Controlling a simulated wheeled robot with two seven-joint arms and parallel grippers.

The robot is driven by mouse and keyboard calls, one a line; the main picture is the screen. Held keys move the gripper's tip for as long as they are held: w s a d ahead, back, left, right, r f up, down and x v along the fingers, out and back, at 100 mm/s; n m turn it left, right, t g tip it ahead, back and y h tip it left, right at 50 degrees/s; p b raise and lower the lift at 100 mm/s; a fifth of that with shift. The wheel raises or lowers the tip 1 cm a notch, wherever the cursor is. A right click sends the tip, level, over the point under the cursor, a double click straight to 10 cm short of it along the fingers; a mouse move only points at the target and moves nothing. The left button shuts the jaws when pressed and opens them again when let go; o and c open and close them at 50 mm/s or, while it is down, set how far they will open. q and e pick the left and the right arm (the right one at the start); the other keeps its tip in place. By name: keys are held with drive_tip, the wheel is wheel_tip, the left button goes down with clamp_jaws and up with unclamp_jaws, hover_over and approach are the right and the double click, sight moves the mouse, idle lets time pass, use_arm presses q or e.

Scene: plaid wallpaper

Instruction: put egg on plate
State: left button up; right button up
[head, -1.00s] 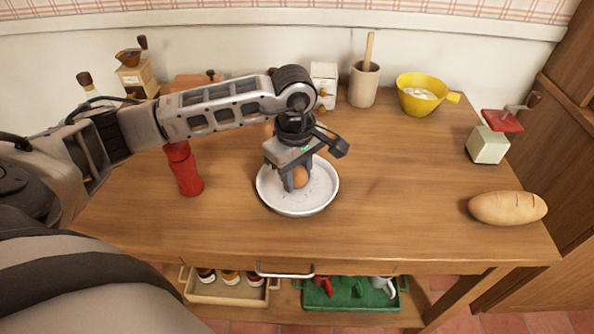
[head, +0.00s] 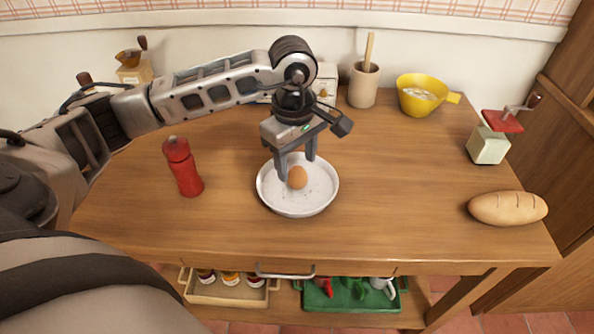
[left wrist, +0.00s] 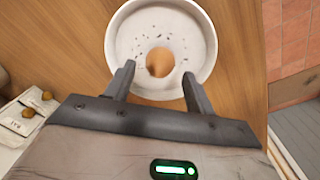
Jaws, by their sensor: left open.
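A brown egg (head: 297,177) lies in a round white plate (head: 315,208) with a raised rim and dark specks. The plate stands on the wooden table. My left gripper (head: 297,168) is open above the plate, with its fingers apart and the egg just below them. In the left wrist view the egg (left wrist: 160,62) lies on the plate (left wrist: 208,50), between and beyond the open fingertips (left wrist: 158,72). Nothing is held. My right gripper is not in view.
A red pepper mill (head: 183,167) stands left of the plate. A yellow bowl (head: 421,96), a mortar with pestle (head: 363,85), a red-topped grinder (head: 489,145) and bread (head: 507,208) are behind and right. The table right of the plate is clear.

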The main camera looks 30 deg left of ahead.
sight(295, 169)
use_arm(q)
wheel_tip(295, 169, up, 8)
drive_tip(key=shift+s+f, duration=0.15)
drive_tip(key=shift+s, duration=0.05)
idle(0.5)
